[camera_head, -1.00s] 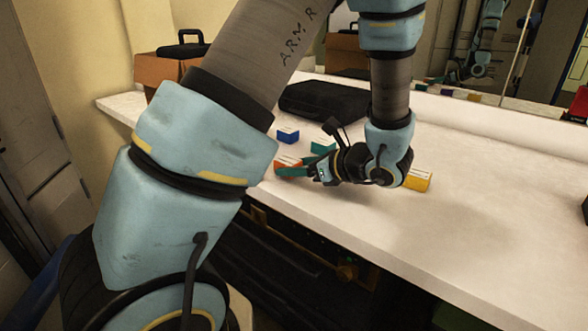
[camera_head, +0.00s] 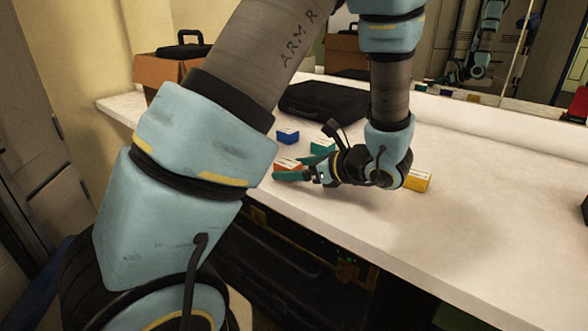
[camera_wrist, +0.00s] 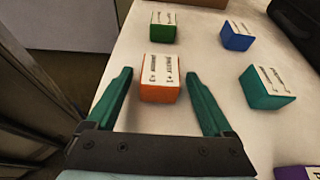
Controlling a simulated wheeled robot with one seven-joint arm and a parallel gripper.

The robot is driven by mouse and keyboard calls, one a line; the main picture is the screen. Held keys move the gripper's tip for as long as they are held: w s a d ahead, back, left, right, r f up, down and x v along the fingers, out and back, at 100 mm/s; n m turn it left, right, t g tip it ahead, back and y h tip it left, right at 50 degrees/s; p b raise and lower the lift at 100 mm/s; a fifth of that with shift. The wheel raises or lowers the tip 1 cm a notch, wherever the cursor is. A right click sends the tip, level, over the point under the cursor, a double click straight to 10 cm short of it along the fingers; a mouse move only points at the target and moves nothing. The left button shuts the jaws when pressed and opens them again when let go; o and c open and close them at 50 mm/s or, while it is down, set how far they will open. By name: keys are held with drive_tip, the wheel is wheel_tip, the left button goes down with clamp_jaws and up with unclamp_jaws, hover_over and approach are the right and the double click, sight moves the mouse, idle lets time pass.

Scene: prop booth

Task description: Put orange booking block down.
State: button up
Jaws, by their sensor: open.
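The orange booking block (camera_wrist: 159,80) rests on the white counter with its white printed label facing up. In the wrist view it lies between and slightly beyond the tips of my gripper (camera_wrist: 157,82). The green fingers are spread wide, with clear space on both sides of the block. In the head view the orange block (camera_head: 288,163) shows just behind the fingers of my gripper (camera_head: 284,172), which partly cover it.
Near it on the counter stand a green block (camera_wrist: 164,28), a blue block (camera_wrist: 238,36), a teal block (camera_wrist: 267,88) and a purple block (camera_wrist: 297,173). A yellow block (camera_head: 418,181) is behind my wrist. A black case (camera_head: 322,101) lies at the back.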

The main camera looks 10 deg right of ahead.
drive_tip(key=v, duration=1.2)
drive_tip(key=shift+w, duration=0.1)
